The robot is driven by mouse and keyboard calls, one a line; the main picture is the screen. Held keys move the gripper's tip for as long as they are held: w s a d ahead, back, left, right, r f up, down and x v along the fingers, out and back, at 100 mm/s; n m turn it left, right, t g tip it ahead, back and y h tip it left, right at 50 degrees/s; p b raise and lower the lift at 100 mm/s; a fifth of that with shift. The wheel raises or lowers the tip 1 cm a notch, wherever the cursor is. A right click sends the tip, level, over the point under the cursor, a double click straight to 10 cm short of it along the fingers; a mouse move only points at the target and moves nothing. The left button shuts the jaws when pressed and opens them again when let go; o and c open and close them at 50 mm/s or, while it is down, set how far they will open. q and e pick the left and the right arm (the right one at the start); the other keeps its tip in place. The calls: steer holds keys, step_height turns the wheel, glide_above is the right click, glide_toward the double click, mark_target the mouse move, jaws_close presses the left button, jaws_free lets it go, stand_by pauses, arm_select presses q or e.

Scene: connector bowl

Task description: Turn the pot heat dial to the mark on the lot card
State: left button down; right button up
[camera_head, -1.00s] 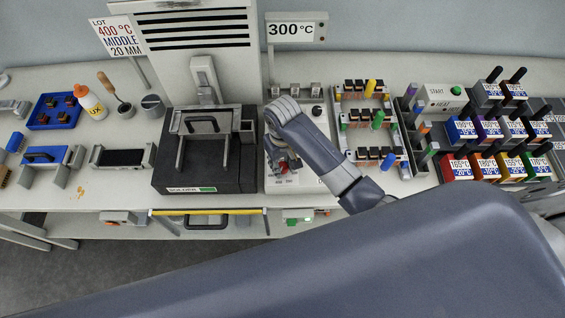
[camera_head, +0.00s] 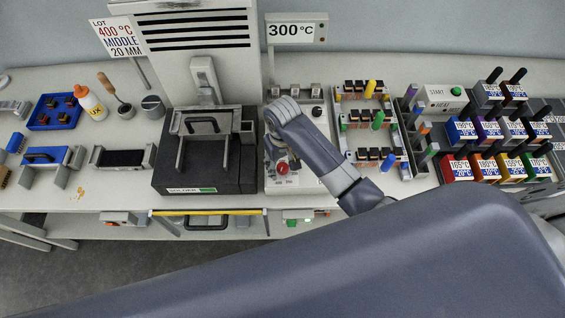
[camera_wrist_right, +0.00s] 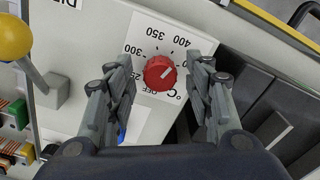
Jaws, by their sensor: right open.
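The red heat dial (camera_head: 281,168) is on the light panel right of the black solder pot (camera_head: 165,178). In the right wrist view the dial (camera_wrist_right: 159,73) sits on a white scale plate (camera_wrist_right: 155,48), seen upside down, with marks including 300, 350 and 400. Its pale pointer line appears to slant up and right, towards the 400 side. My right gripper (camera_wrist_right: 162,64) is open, one finger each side of the dial with gaps visible. The lot card (camera_head: 117,37) reads 400 °C, MIDDLE, 20 MM. My left gripper is not in view.
A display sign (camera_head: 291,31) reads 300°C. Connector racks (camera_head: 340,125) stand right of the dial panel. A flux bottle (camera_head: 92,103) and blue tray (camera_head: 57,111) are at the left. A yellow-knobbed lever (camera_wrist_right: 14,38) is near the gripper in the wrist view.

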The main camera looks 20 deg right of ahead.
mark_target(283, 167)
steer(key=shift+r, duration=0.1)
step_height(283, 167, up, 12)
stand_by(0.5)
stand_by(0.6)
